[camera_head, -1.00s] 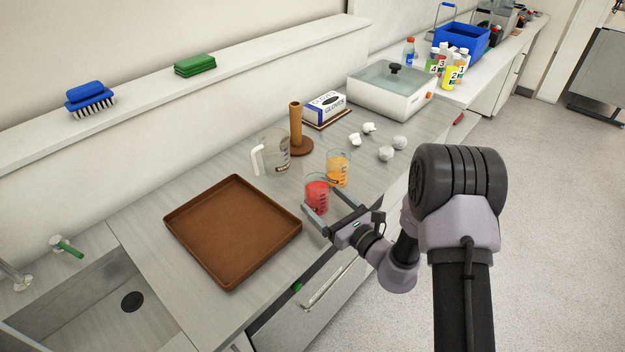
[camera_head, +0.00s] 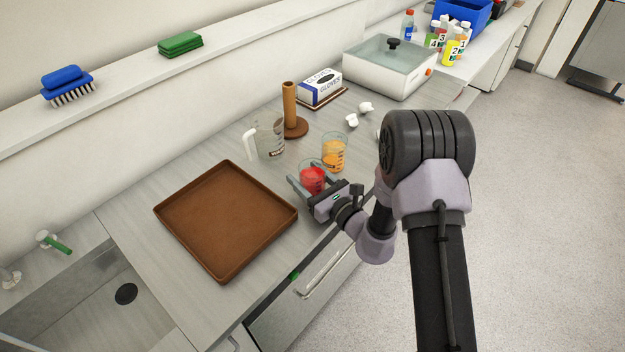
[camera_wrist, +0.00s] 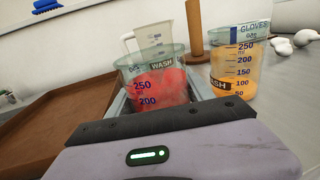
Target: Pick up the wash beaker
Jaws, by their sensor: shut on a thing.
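A glass beaker with red contents (camera_head: 312,179) stands at the front of the counter, and my gripper (camera_head: 306,183) is shut on it, one finger on each side. In the wrist view the red beaker (camera_wrist: 158,88) is between the fingers, with blue marks of 200 and 250. A black WASH label shows at its upper part; I cannot tell whether it is on this beaker or on the jug behind. A beaker with orange contents (camera_head: 334,153) stands just behind to the right; its label, partly hidden, ends in "ASH" in the wrist view (camera_wrist: 236,75).
A clear handled jug (camera_head: 269,140) stands behind the beakers. A brown tray (camera_head: 222,273) lies left of my gripper. A wooden post on a round base (camera_head: 290,108), a glove box (camera_head: 321,84), white crumpled pieces (camera_head: 352,120) and a lidded bath (camera_head: 391,75) stand farther back.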

